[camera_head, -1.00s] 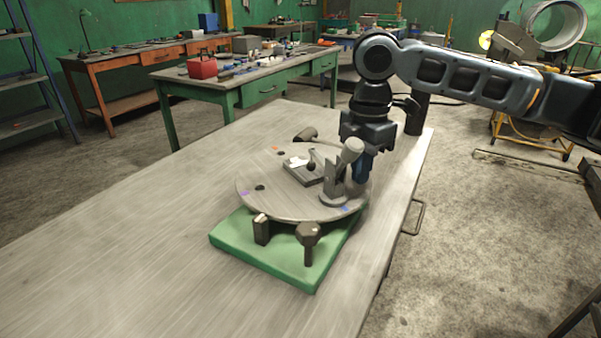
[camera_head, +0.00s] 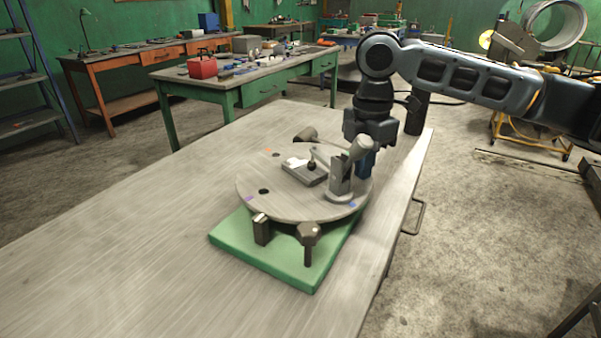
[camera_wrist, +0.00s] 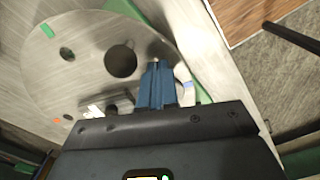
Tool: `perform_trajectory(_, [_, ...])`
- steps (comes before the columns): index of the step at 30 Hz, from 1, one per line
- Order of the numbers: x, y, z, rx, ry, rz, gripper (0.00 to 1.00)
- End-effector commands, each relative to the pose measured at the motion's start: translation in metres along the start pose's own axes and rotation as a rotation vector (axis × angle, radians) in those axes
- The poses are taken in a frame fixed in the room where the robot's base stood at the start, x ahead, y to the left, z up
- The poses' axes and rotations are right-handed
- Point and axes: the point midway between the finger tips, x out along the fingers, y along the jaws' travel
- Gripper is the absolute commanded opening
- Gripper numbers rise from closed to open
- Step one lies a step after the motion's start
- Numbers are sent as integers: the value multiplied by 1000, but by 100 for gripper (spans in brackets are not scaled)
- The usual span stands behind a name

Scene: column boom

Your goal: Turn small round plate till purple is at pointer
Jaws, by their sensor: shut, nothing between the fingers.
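The small round plate (camera_head: 290,208) is a grey disc above a green base (camera_head: 265,262). Its purple mark (camera_head: 249,198) is at the left front rim, left of a dark block with a pale tip (camera_head: 261,230) that may be the pointer. An orange mark (camera_head: 266,151) is at the back left and a blue mark (camera_head: 351,205) at the front right. My gripper (camera_head: 366,165) is down at the plate's right rim, partly hidden behind the upright clamp (camera_head: 341,178). In the wrist view its blue fingers (camera_wrist: 158,85) are together and empty; contact is unclear.
A dark knob on a stem (camera_head: 308,235) stands at the front of the base. A small block (camera_head: 303,172) sits on the plate. The wrist view shows a green mark (camera_wrist: 47,30) on the rim. The bench (camera_head: 130,250) is clear to the left.

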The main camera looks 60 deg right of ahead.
Motion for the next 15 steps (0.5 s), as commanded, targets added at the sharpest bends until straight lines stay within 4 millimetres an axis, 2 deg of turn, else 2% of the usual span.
perform_trajectory(15, [0, 11, 14, 1, -1, 1, 0])
